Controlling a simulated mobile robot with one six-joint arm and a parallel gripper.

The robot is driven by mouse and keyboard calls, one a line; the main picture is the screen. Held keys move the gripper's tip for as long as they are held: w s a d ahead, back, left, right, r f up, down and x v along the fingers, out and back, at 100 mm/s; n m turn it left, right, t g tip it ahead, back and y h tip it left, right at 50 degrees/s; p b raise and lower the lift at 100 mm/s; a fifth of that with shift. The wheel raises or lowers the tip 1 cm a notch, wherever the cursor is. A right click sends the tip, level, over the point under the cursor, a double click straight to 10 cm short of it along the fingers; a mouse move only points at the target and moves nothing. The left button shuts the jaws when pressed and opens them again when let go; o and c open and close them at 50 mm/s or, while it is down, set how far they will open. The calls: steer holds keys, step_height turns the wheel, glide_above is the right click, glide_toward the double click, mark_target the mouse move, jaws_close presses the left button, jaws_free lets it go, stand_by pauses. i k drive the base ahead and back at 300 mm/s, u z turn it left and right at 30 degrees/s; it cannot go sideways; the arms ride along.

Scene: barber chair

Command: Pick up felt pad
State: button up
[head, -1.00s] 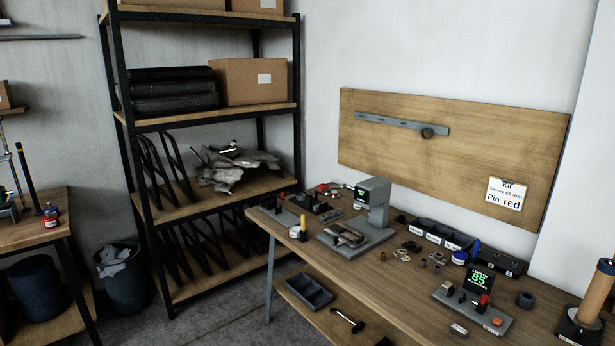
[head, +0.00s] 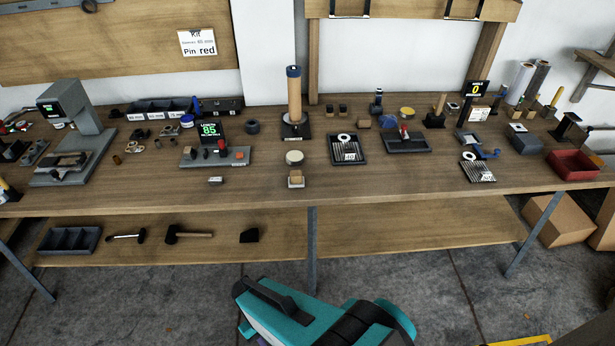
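No thing in the head view can be told for sure as the felt pad. My gripper's fingers are not in view.
A press (head: 72,120) stands at the left and a tall wooden roller post (head: 294,95) at the middle. A display fixture (head: 210,155), two ribbed plates (head: 347,149) and a red bin (head: 573,164) are spread along the bench. The bench's front strip is mostly clear.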

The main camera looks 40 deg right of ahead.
mark_target(296, 179)
steer(key=u, duration=1.15)
steer(key=k, duration=0.1)
steer(key=z, duration=2.15)
